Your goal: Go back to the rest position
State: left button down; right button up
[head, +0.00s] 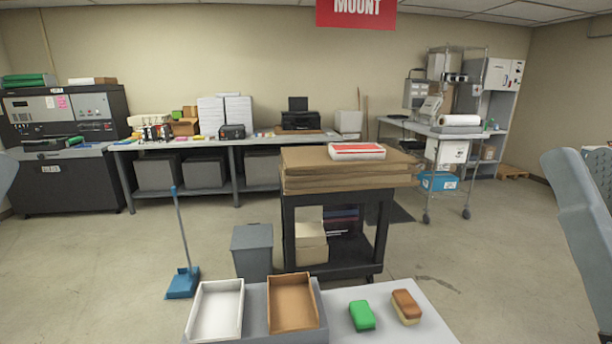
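Neither gripper shows in the head view. A grey link of my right arm stands at the right edge, and a small piece of my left arm shows at the left edge. On the near white table (405,322) a white tray (217,311) and a brown tray (292,304) sit side by side in a grey holder (256,299). Both trays look empty. A green sponge (362,316) and a brown sponge-like block (406,307) lie on the table to their right.
A black cart (287,225) with stacked cardboard (300,177) stands behind the near table. A grey bin (253,251) and a blue dustpan (183,283) are to its left. A long workbench (222,142) lines the back wall. Open floor lies right of the cart.

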notch_tip(320, 180, up, 37)
jog(key=p, duration=3.3)
jog(key=shift+f, duration=0.2)
